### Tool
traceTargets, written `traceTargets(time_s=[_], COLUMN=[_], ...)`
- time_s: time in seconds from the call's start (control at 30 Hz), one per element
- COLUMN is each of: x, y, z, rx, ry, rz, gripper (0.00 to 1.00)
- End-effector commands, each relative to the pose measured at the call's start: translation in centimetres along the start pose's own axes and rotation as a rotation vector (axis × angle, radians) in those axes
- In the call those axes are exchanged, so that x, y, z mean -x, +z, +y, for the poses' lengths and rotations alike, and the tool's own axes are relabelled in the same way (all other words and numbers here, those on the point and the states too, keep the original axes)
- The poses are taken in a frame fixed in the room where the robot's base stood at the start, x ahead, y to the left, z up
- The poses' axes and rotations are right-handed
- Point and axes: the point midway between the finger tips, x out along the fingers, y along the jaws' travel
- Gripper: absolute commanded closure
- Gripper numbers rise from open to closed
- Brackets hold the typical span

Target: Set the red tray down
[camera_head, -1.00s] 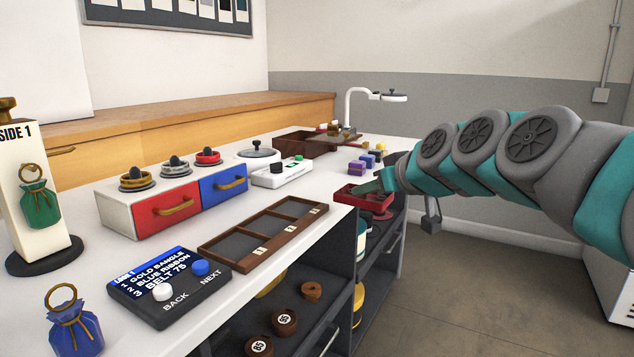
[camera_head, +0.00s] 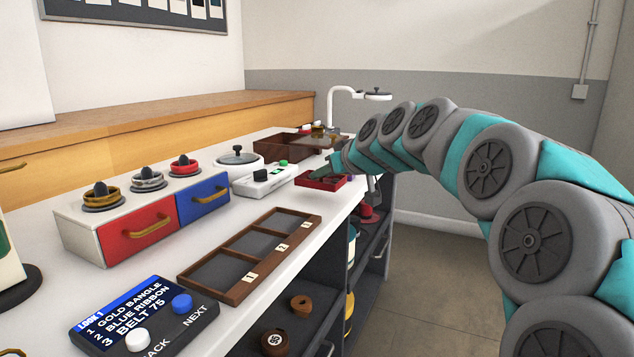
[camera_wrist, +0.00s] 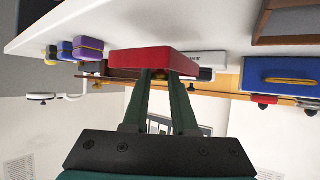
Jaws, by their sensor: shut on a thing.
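The red tray (camera_head: 318,184) is a small shallow tray at the right edge of the white counter (camera_head: 245,212), beyond the three-slot wooden tray. My gripper (camera_head: 332,172) is shut on the tray's near side. In the wrist view the red tray (camera_wrist: 152,61) sits between the green fingertips of my gripper (camera_wrist: 165,76), with the counter's underside-like pale surface (camera_wrist: 120,22) close to it. I cannot tell whether the tray touches the counter top. My arm hides part of the area behind it.
The wooden tray (camera_head: 232,290), the red and blue drawer unit (camera_head: 100,243), a white device (camera_head: 262,182) and a dark red bin (camera_head: 283,146) stand on the counter. Coloured blocks (camera_wrist: 88,46) are near the tray in the wrist view. Open shelves lie below the counter.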

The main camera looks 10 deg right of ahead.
Motion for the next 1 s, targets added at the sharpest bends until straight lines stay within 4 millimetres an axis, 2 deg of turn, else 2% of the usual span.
traceTargets(time_s=[0.2, 0.47, 0.57, 0.77, 1.0], x=[-3.3, -4.9, -5.2, -6.3, -6.4], y=[-1.4, -2.0, -1.5, 0.9, 1.0], z=[0.8, 1.2, 1.2, 1.1, 1.2], rx=[0.0, 0.001, 0.0, -0.002, 0.0], ry=[0.0, -0.001, -0.001, -0.003, 0.0], rz=[-0.001, -0.001, 0.0, -0.003, 0.001], gripper=[1.0, 1.0, 1.0, 1.0, 1.0])
